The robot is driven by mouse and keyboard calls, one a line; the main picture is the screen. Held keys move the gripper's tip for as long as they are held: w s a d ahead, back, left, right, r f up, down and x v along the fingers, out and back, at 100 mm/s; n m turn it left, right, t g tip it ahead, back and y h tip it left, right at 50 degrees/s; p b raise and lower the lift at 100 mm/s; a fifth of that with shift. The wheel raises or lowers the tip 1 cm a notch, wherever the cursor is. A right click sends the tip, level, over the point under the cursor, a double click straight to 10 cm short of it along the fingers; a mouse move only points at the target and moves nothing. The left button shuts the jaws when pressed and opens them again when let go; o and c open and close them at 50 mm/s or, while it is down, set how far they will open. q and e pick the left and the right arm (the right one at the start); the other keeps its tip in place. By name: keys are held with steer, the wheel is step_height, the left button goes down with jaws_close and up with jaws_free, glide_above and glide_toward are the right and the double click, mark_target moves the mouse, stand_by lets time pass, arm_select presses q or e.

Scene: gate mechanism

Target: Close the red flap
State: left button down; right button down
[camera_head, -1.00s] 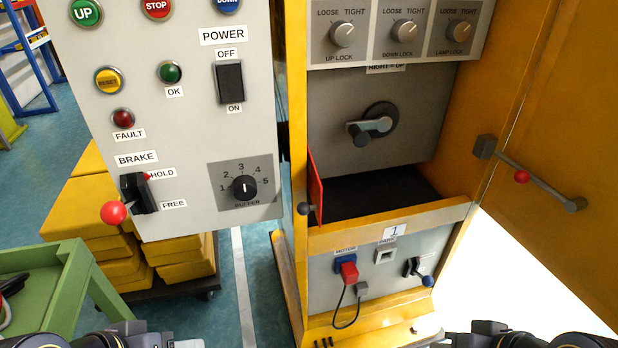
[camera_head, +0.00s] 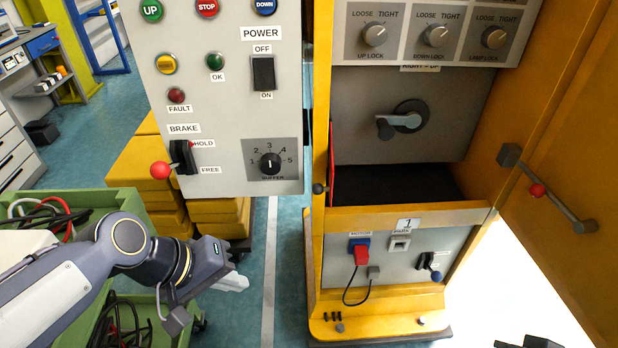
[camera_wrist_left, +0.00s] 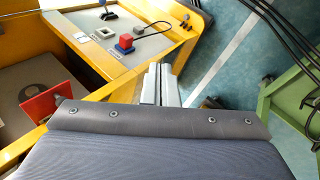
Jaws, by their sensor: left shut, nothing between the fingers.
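The red flap (camera_head: 331,165) stands upright at the left edge of the dark opening in the yellow cabinet, seen almost edge-on and swung out, with a dark round knob (camera_head: 319,188) beside its lower end. In the left wrist view the red flap (camera_wrist_left: 45,104) shows at the left, its lower part behind my gripper's housing. My left gripper (camera_head: 236,283) is shut and empty, left of the cabinet and lower than the flap, apart from it. Its pale fingers show together in the left wrist view (camera_wrist_left: 160,85). Only a dark part of my right arm shows at the bottom right edge.
The grey control panel (camera_head: 220,120) hangs left of the opening. The open yellow door (camera_head: 575,150) with its red-knobbed bar stands at the right. A green cart (camera_head: 90,200) with cables is beside my left arm.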

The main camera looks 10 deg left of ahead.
arm_select(q)
steer(key=w+a+r+n+h+p, duration=0.1)
steer(key=w+r+n+h+p, duration=0.1)
steer(key=w+r+n+p, duration=0.5)
steer(key=w+r+n+h+p, duration=0.2)
steer(key=w+r+n+p, duration=0.2)
steer(key=w+n+p, duration=0.45)
steer(key=b+x, duration=0.2)
steer(key=x, duration=0.7)
steer(key=shift+d, duration=0.2)
steer(key=shift+d+n, duration=0.1)
steer(key=shift+n, duration=0.15)
